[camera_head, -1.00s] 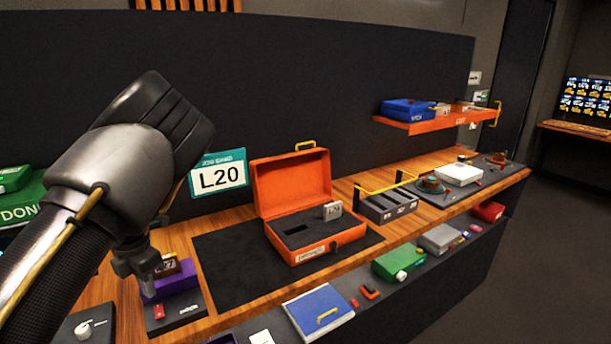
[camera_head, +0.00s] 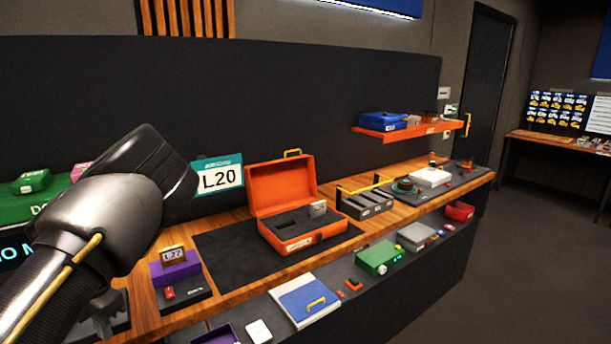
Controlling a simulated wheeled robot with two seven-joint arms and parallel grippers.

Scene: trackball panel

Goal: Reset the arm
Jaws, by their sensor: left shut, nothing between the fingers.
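My left arm comes in from the left and its wrist fills the left side. My left gripper (camera_head: 104,314) points down below the wrist at the lower left. It is shut and empty, and partly hidden by my arm. It is left of a purple block (camera_head: 176,272) bearing a small L27 tag, apart from it. My right gripper is not in view.
An open orange case (camera_head: 281,187) stands on a black mat (camera_head: 222,262) beside an L20 sign (camera_head: 219,178). A grey divided tray (camera_head: 366,205) with a yellow handle is to its right. An orange shelf (camera_head: 412,131) juts from the panel. A lower ledge holds a blue-and-white box (camera_head: 304,298).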

